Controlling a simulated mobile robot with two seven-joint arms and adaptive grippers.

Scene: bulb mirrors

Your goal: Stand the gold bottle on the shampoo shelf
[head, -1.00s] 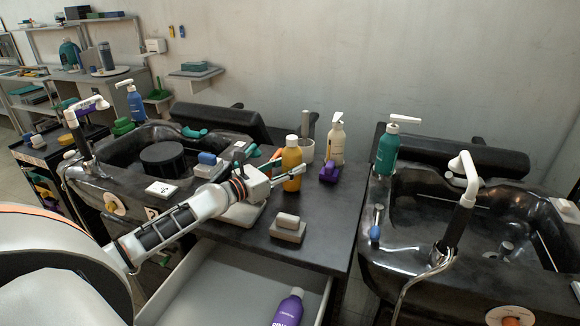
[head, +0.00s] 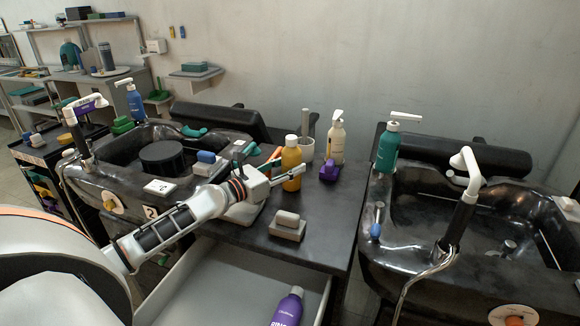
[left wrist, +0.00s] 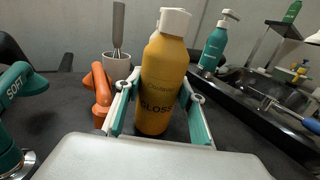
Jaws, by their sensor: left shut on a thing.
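The gold bottle (head: 291,165) with a white cap stands upright on the dark counter between the two basins. My left gripper (head: 289,178) reaches it from the left and is shut on its body. In the left wrist view the gold bottle (left wrist: 162,85) stands between the two fingers, its printed label facing the camera. Which of the shelves in view is the shampoo shelf, I cannot tell. My right gripper is not in view.
A cream pump bottle (head: 336,141), a purple object (head: 329,171) and a pale cup (head: 306,149) stand close behind and right of the gold bottle. An open drawer (head: 215,285) holds a purple bottle (head: 288,308). Shelves (head: 110,18) stand at back left.

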